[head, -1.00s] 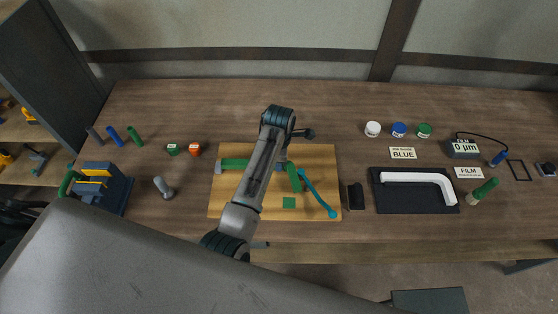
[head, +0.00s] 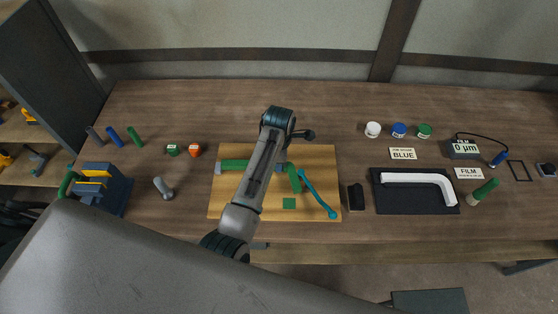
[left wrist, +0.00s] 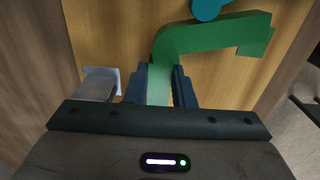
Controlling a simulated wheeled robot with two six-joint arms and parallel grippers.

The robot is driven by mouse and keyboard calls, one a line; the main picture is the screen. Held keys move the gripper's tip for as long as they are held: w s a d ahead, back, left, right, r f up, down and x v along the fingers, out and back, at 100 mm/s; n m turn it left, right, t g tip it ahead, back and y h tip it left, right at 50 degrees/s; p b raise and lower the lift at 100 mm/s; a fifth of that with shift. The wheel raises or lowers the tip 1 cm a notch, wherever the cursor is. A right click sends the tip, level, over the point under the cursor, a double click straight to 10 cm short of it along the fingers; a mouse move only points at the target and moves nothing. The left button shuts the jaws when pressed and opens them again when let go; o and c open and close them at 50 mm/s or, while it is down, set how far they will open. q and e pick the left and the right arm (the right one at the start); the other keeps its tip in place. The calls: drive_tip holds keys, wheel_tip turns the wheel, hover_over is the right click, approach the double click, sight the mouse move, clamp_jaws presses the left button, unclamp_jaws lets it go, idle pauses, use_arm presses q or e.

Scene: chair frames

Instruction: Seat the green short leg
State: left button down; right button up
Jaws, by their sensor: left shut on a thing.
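A green bent leg (left wrist: 210,36) lies over the wooden board (left wrist: 115,30) in the left wrist view. One end of it is between the dark fingers of my left gripper (left wrist: 160,88), which is shut on it. In the head view a green piece (head: 294,178) shows just right of my arm, and my left gripper (head: 283,167) is mostly hidden by the arm. I cannot tell whether the held leg is seated. My right gripper is not in view.
A green square (head: 289,203) is at the board's front. A dark block (head: 356,197) and a black tray with a white bent piece (head: 430,180) are right.

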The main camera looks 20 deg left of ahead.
use_arm(q)
drive_tip(key=shift+f+b, duration=0.35)
drive_tip(key=shift+f, duration=0.6)
drive_tip(key=shift+r, duration=0.3)
drive_tip(key=shift+r+p, duration=0.4)
drive_tip(key=shift+r, duration=0.35)
drive_tip(key=c, duration=0.8)
unclamp_jaws()
drive_tip(key=shift+c, duration=0.2)
